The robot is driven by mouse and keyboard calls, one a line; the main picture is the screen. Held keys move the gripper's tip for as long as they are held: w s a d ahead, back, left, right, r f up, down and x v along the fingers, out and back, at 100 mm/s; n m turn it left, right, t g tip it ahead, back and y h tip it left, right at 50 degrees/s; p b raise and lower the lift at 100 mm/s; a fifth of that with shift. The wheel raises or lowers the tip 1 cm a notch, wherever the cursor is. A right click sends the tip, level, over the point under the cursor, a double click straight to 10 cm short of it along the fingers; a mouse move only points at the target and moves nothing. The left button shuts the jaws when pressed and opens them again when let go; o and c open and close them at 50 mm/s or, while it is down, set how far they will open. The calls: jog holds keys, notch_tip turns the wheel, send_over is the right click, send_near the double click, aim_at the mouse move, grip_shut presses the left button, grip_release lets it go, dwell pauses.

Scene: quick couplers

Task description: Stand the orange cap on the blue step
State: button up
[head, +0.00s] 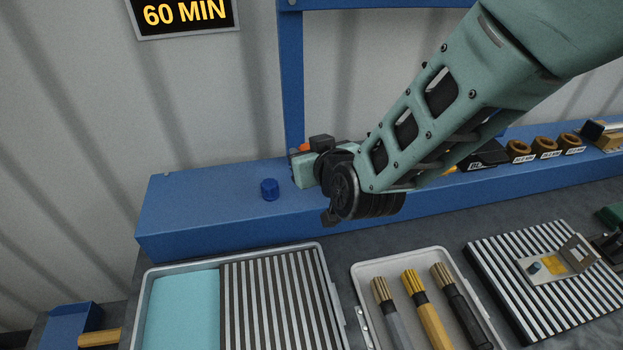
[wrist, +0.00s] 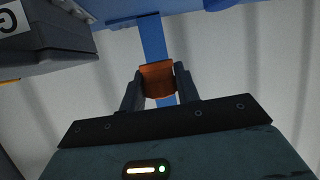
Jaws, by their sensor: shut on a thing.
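The orange cap (wrist: 157,82) is held between the two dark fingers of my gripper (wrist: 158,76) in the wrist view. In the head view only a small piece of the orange cap (head: 305,147) shows behind my wrist, and the fingers are mostly hidden. The blue step (head: 215,210) is the long raised ledge along the back wall. My gripper is over the step's left half, near the blue upright; whether the cap touches the step cannot be told.
A blue cap (head: 270,189) stands on the step just left of my gripper. Brown rings (head: 545,145) sit farther right on the step. In front are a tray with a striped mat (head: 272,300), a tray of brushes (head: 402,258) and another striped mat (head: 500,290). The step's left end is clear.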

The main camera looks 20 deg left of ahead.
jog(key=shift+f+p, duration=0.7)
jog(key=shift+f, duration=2.95)
jog(key=shift+f, duration=0.1)
jog(key=shift+f, duration=0.15)
jog(key=o, duration=0.9)
jog(key=shift+o, duration=0.2)
jog(key=shift+r, duration=0.35)
jog(key=b+v, duration=0.2)
jog(key=v, duration=1)
jog(key=shift+b, duration=0.4)
jog(key=shift+f, duration=0.1)
